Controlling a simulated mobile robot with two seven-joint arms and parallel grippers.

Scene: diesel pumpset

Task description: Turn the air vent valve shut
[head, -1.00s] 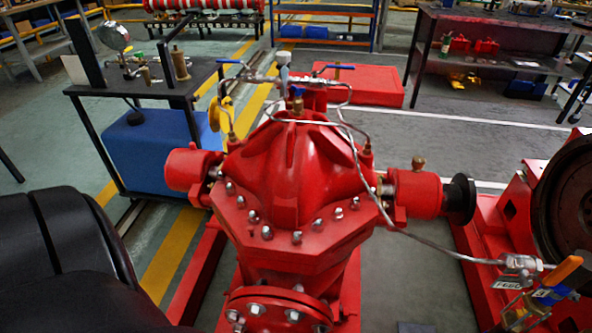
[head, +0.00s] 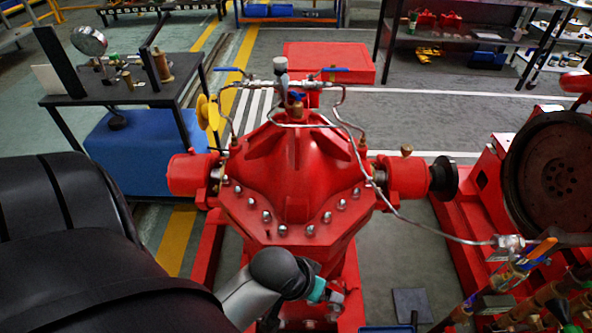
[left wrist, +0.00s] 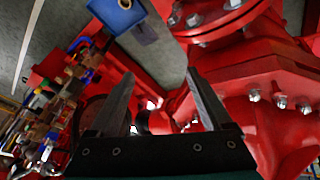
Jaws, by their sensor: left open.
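The red pump casing (head: 290,175) stands in the middle of the head view. On its top is a small brass valve (head: 297,108) with a blue handle, which looks like the air vent valve. Two blue lever handles sit on the thin pipework beside it, one left (head: 228,69) and one right (head: 335,69). My left gripper (head: 335,298) is low in front of the casing, well below the brass valve. In the left wrist view my left gripper (left wrist: 160,80) is open and empty, with red casing and flange bolts beyond. My right gripper is not in view.
A black table (head: 120,95) with gauges and fittings stands left, a blue tank (head: 140,150) under it. A flywheel (head: 555,165) is at right. Floor behind the pump is partly clear.

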